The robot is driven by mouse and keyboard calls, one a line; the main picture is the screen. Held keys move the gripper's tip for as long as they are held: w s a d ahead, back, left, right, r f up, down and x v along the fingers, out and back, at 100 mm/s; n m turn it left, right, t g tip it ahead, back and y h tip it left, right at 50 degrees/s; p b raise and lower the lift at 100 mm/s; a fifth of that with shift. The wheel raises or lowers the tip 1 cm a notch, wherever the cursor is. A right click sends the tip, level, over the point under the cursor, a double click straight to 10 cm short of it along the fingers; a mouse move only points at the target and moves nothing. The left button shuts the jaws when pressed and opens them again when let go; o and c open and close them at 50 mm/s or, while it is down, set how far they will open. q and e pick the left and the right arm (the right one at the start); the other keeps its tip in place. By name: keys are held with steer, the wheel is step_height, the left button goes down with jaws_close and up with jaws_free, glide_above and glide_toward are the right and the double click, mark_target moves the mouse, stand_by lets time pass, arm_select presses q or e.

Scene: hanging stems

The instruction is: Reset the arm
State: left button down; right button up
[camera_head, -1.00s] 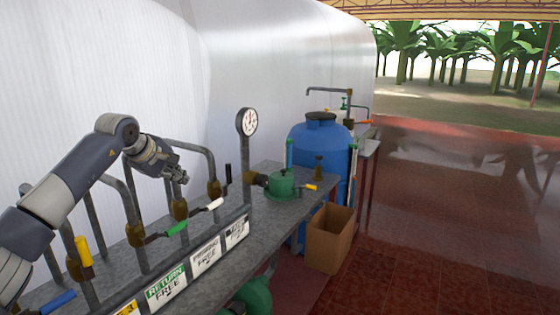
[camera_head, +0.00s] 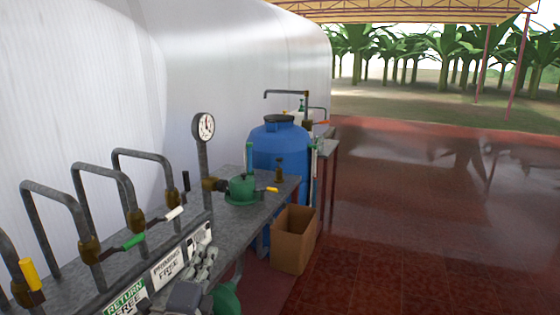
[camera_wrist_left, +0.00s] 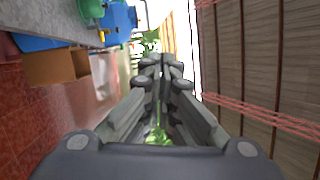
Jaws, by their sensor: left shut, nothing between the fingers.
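My left gripper (camera_head: 203,256) is low in the head view, in front of the bench edge and the white label plates. In the left wrist view its two fingers (camera_wrist_left: 162,68) point away from the camera and their tips are together, with nothing held. The rest of the left arm is mostly out of the head view; a grey part of it shows at the bottom edge. My right gripper is in neither view.
The grey bench (camera_head: 225,222) carries bent pipes with coloured valve handles, a gauge (camera_head: 203,127) and a green pump (camera_head: 242,188). Beyond stand a blue tank (camera_head: 278,150) and an open cardboard box (camera_head: 293,240). The red tiled floor (camera_head: 420,220) at right is clear.

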arm_select(q)
steer(key=s+a+f+n+g+y, duration=0.25)
steer(key=s+f+n+g, duration=0.25)
steer(key=s+f+n, duration=0.4)
steer(key=s+a+f+n+g+y, duration=0.1)
steer(key=s+a+f+n+g, duration=0.25)
steer(key=s+f, duration=0.5)
steer(key=s+d+f+n+g+h, duration=0.1)
steer(key=s+f+n+g, duration=0.3)
steer(key=s, duration=0.5)
steer(key=s+d+f+n+g+h, duration=0.15)
steer(key=s+f+g, duration=0.3)
steer(key=s, duration=0.45)
step_height(320, 180, down, 26)
steer(key=s, duration=0.2)
steer(key=s+a+f+g, duration=0.2)
steer(key=s+a+f, duration=0.1)
steer(key=s+f, duration=1.4)
steer(key=shift+y, duration=0.4)
